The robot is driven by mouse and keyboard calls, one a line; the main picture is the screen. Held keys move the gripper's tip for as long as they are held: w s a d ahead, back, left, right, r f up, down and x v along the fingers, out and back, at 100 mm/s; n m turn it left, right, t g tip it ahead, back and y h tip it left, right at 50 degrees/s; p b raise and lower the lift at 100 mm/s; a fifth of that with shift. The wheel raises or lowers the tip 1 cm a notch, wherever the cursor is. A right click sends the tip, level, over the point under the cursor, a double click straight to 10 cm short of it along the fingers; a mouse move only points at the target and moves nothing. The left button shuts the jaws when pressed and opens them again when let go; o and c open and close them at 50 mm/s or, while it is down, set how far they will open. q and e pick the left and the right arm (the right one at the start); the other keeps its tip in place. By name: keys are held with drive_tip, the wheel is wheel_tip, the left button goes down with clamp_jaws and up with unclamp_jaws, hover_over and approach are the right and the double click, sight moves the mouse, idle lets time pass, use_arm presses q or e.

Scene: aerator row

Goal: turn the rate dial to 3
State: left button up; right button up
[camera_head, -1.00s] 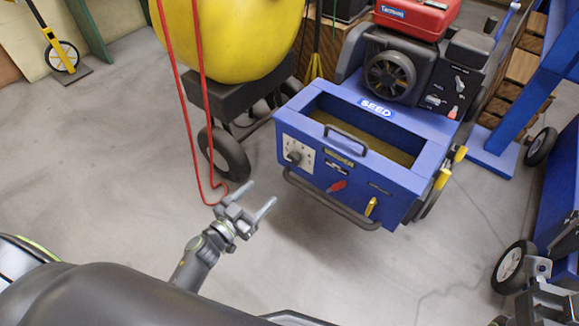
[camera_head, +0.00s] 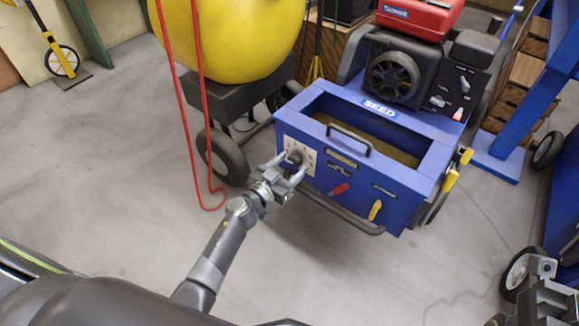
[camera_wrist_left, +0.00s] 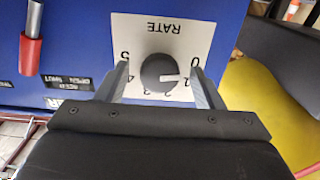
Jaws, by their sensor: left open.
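The rate dial (camera_wrist_left: 158,72) is a round black knob on a white RATE plate (camera_wrist_left: 138,30), which appears upside down in the left wrist view. Its pale pointer mark aims near the 1. In the head view the plate (camera_head: 308,152) is on the front of the blue seeder (camera_head: 345,160). My left gripper (camera_head: 290,164) is open at the plate, with one finger on each side of the dial in the left wrist view (camera_wrist_left: 159,76). Gaps show between fingers and knob. My right gripper (camera_head: 543,275) is partly in view at the lower right; its jaws are unclear.
A red-tipped lever (camera_head: 340,188) and a yellow lever (camera_head: 375,210) are on the seeder front. A dark bar (camera_head: 340,213) runs below. A yellow hopper (camera_head: 230,35), wheel (camera_head: 223,157) and red cord (camera_head: 190,130) stand at left.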

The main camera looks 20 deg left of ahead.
use_arm(q)
drive_tip(key=c, duration=1)
drive_tip(key=shift+o, duration=0.2)
